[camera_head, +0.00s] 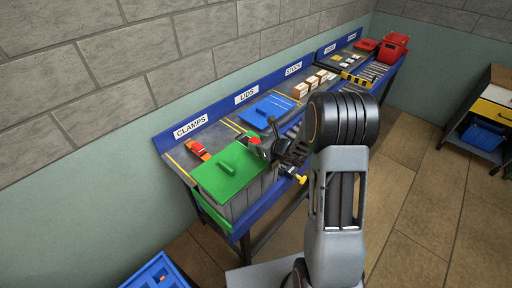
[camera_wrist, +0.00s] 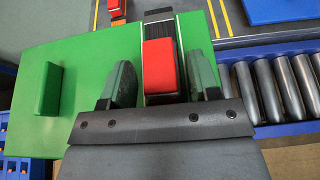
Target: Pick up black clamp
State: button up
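The black clamp has a dark ribbed body (camera_wrist: 161,32) and a red block-shaped end (camera_wrist: 160,68) in the wrist view. A red bit (camera_head: 254,141) shows just beyond my gripper in the head view and seems to be that end. My gripper (camera_wrist: 161,78) is open, with one finger either side of the red end and gaps visible between. It also shows in the head view (camera_head: 268,148), low over the right edge of the green lid (camera_head: 222,172).
An orange-red clamp (camera_head: 198,149) lies under the CLAMPS label. The green lid covers a grey bin (camera_head: 250,198). A blue lid (camera_head: 267,110), boxes (camera_head: 302,89) and a red bin (camera_head: 394,48) stand farther along the bench. Rollers (camera_wrist: 270,88) run to the right.

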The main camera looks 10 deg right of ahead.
jog(key=c, duration=0.9)
jog(key=shift+o, duration=0.2)
jog(key=shift+r, duration=0.5)
notch_tip(320, 180, up, 2)
jog(key=shift+r, duration=0.1)
jog(key=s+d+r+b, duration=0.1)
jog(key=s+d+r, duration=0.1)
jog(key=d+r, duration=0.3)
jog(key=s+d+r, duration=0.2)
jog(key=d+r, duration=0.2)
jog(key=d, duration=0.4)
jog(key=shift+s+d+r+b, duration=0.2)
jog(key=shift+s+r+b, duration=0.15)
jog(key=shift+s+r, duration=0.05)
